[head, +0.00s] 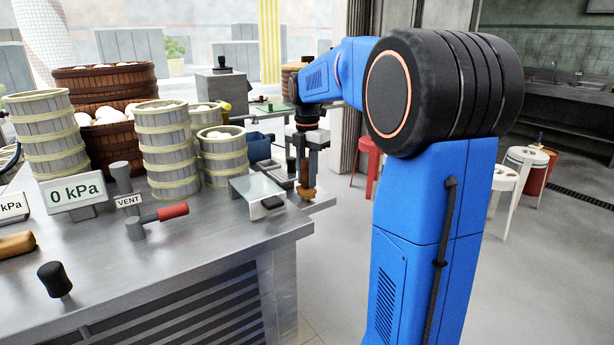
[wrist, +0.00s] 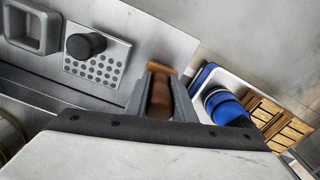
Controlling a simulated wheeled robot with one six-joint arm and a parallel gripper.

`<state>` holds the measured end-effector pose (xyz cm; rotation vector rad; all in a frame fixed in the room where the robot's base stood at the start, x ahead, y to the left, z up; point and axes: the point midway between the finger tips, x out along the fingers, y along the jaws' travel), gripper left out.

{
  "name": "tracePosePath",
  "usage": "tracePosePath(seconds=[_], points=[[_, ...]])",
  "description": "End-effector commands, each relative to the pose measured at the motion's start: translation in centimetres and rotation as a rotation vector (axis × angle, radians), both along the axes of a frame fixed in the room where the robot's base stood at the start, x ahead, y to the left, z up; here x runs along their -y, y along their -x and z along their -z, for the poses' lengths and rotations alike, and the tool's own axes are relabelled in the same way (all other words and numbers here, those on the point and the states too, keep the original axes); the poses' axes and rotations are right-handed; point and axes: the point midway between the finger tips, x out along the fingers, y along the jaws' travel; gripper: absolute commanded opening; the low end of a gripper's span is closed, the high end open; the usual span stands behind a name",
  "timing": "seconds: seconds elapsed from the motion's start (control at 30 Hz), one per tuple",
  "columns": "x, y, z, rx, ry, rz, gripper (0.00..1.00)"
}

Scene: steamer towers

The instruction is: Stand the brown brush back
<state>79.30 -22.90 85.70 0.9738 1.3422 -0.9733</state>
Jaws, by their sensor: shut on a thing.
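The brown brush (head: 307,192) hangs below my gripper (head: 304,172) in the head view, close to the right edge of the steel counter. In the wrist view my gripper (wrist: 160,88) is shut on the brush (wrist: 160,98), with a grey finger on each side of its brown body. The brush looks roughly upright. I cannot tell whether its lower end touches the counter. The fingers hide part of it.
Steamer towers (head: 166,150) stand left of my gripper, with a glass-topped stand (head: 258,190) nearer. A vent lever with a red handle (head: 172,212) stands in front. The wrist view shows a perforated plate (wrist: 112,72) and a white tray (wrist: 238,82) with a blue thing and wooden slats.

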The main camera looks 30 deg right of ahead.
Motion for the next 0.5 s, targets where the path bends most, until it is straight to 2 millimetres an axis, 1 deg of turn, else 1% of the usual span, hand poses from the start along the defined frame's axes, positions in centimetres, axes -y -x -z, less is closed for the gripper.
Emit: tracePosePath(seconds=[0.5], points=[[-0.01,0.01,0.64,-0.001,0.000,0.000,0.00]])
